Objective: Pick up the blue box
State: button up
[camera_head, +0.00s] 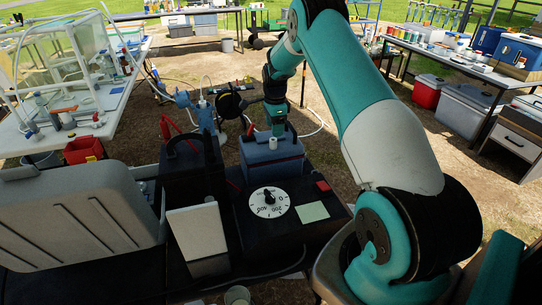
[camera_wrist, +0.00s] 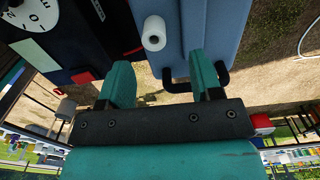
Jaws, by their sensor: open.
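A blue-grey box (camera_head: 272,165) stands at the middle of the head view, just behind the control box with the dial. Its blue side fills the upper middle of the wrist view (camera_wrist: 192,28). A white cylinder (camera_wrist: 154,33) sits on it, and a black handle (camera_wrist: 178,87) shows at its near edge. My gripper (camera_head: 277,125) is directly above the box in the head view. In the wrist view its two teal fingers (camera_wrist: 163,78) are apart, close to the handle. The right finger overlaps the handle; whether they touch I cannot tell. Nothing is held.
A control box with a white dial (camera_head: 269,202) is in front. A black case (camera_head: 190,165) and a grey open case lid (camera_head: 85,220) are at left. More blue coolers (camera_head: 522,50) stand on the right table (camera_head: 440,58). Hoses and a reel are behind the box.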

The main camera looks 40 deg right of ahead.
aim_at(275, 139)
jog(key=shift+s+a+f+p, duration=0.15)
jog(key=shift+f+p, duration=0.55)
jog(key=shift+f, duration=0.9)
jog(key=shift+s+f+p, duration=0.1)
jog(key=shift+f+p, duration=0.6)
jog(key=shift+f, duration=0.9)
jog(key=shift+c, duration=0.3)
grip_shut()
jog(key=shift+w+r, duration=0.1)
